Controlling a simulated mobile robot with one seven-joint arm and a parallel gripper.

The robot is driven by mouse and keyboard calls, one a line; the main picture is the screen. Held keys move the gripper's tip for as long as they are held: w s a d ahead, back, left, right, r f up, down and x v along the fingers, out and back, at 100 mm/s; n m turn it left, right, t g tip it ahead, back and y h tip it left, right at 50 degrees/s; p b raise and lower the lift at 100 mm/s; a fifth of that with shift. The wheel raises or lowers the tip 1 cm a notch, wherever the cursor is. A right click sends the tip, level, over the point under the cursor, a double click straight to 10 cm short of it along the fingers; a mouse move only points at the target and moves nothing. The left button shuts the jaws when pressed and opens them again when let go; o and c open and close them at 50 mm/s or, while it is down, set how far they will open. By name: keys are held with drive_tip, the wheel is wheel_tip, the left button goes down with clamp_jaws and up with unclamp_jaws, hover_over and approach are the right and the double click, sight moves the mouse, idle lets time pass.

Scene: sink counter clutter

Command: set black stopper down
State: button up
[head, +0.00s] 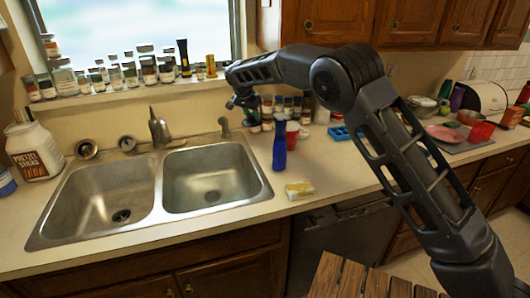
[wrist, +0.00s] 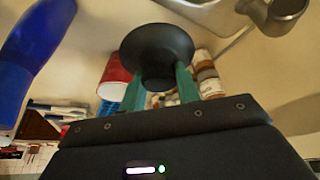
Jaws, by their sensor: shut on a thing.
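The black stopper (wrist: 157,52), a round dark disc, is held between the green fingers of my gripper (wrist: 160,86) in the wrist view. My gripper is shut on it. In the head view my gripper (head: 243,101) is in the air near the back of the counter, just right of the small tap at the sink's back right corner. The stopper is too small and dark to make out clearly there.
A double sink (head: 150,190) lies to the left. A blue bottle (head: 279,147) stands in front and right of my gripper, with a red cup (head: 292,134) and several jars behind. A yellow-and-white item (head: 299,189) lies near the front. Counter between sink and bottle is narrow.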

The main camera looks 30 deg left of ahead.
sight(258, 123)
drive_tip(key=w+d+r+m, duration=0.2)
drive_tip(key=w+d+r, duration=0.2)
drive_tip(key=r, duration=0.2)
drive_tip(key=shift+h, duration=0.4)
drive_tip(key=f, duration=2)
drive_tip(key=shift+d, duration=0.25)
drive_tip(key=shift+f, duration=0.2)
drive_tip(key=o, duration=1)
drive_tip(key=shift+c, duration=0.2)
drive_tip(key=v, duration=1.2)
drive_tip(key=shift+r, duration=0.15)
